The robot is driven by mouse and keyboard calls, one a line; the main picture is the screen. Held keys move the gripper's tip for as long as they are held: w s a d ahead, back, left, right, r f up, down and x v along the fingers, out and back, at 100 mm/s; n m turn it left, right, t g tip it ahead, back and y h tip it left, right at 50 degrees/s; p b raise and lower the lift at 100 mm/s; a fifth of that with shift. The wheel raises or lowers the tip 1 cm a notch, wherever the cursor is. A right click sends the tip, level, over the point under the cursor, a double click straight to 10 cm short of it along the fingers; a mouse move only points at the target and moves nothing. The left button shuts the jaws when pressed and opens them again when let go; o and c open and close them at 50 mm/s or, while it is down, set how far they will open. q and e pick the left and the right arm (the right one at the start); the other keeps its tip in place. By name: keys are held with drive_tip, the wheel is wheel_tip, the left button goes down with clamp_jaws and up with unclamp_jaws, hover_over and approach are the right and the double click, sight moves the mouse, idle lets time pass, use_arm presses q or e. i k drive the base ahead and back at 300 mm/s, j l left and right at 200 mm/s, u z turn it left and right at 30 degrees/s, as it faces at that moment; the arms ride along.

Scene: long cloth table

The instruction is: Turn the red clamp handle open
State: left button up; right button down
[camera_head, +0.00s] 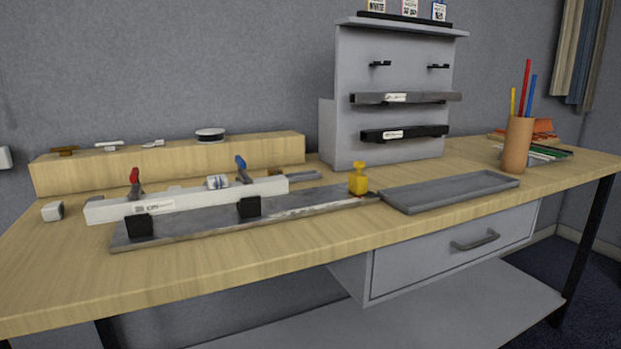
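The red clamp handle (134,176) stands upright toward the left of the workbench, at the left part of a white bar (188,201). A black clamp block (138,227) sits in front of it on a grey metal plate (300,208). A similar blue handle (241,166) stands farther right along the same bar, with another black block (249,207) in front of it. I cannot tell the red handle's exact turn. Neither of my grippers is in view.
A yellow block with a knob (358,181) stands at the plate's right end. A grey tray (450,193) lies to its right, with a pencil cup (516,145) behind. A wooden riser (175,165) and a grey rack (392,97) stand at the back. The table's front strip is clear.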

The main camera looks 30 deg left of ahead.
sight(136, 188)
drive_tip(key=u, duration=1.85)
